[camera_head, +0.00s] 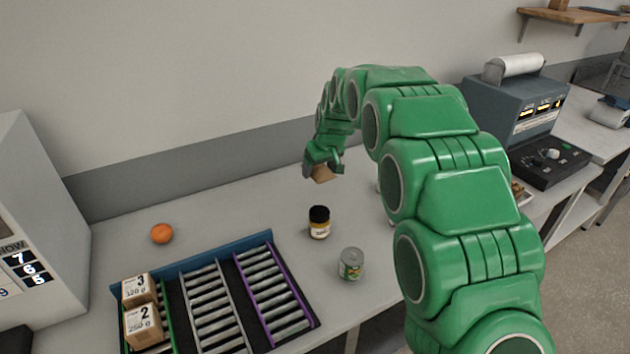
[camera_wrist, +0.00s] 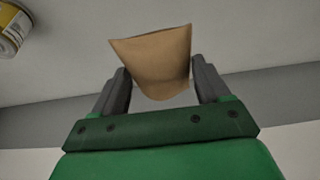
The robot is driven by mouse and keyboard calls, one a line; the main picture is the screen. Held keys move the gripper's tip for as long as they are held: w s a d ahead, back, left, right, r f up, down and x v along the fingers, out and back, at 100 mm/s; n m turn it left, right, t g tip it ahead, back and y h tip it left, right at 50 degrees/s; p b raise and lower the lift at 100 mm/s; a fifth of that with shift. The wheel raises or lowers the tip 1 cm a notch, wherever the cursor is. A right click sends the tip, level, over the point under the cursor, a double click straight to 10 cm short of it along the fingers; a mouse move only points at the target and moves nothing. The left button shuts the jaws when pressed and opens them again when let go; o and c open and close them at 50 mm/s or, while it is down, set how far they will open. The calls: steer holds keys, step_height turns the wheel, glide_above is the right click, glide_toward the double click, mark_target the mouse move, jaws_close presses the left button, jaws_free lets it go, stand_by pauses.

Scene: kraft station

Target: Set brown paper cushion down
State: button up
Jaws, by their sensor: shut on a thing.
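The brown paper cushion (camera_wrist: 155,60) is a tan, curved piece of paper held between the two grey fingers in the wrist view. It also shows in the head view (camera_head: 322,174), partly hidden by my gripper. My gripper (camera_head: 320,165) is shut on the cushion near the back of the grey table (camera_head: 225,215), behind the dark-lidded jar. Whether the cushion touches the table is hard to tell. In the wrist view my gripper (camera_wrist: 158,85) grips it by its sides.
An orange (camera_head: 162,233) lies at left. A rack of roller lanes (camera_head: 270,239) holds two boxes (camera_head: 141,300). A dark machine (camera_head: 515,105) stands at right. Table between orange and jar is clear.

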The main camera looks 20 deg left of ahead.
steer(key=w+a+f, duration=0.1)
steer(key=w+f, duration=0.2)
steer(key=w+a+f, duration=0.1)
steer(key=w+f, duration=0.1)
steer(key=shift+w+a+f, duration=0.1)
steer(key=shift+a+f, duration=0.1)
steer(key=shift+a, duration=0.1)
steer(key=shift+w+a+f, duration=0.2)
steer(key=shift+w+f, duration=0.15)
steer(key=shift+f, duration=0.15)
steer(key=shift+w+a+f, duration=0.15)
steer(key=shift+w+f, duration=0.15)
steer(key=shift+f, duration=1.5)
steer(key=shift+f, duration=0.15)
steer(key=o, duration=1)
steer(key=v, duration=1.1)
steer(key=shift+r, duration=0.4)
steer(key=shift+s+d+r, duration=0.15)
steer(key=shift+r, duration=0.05)
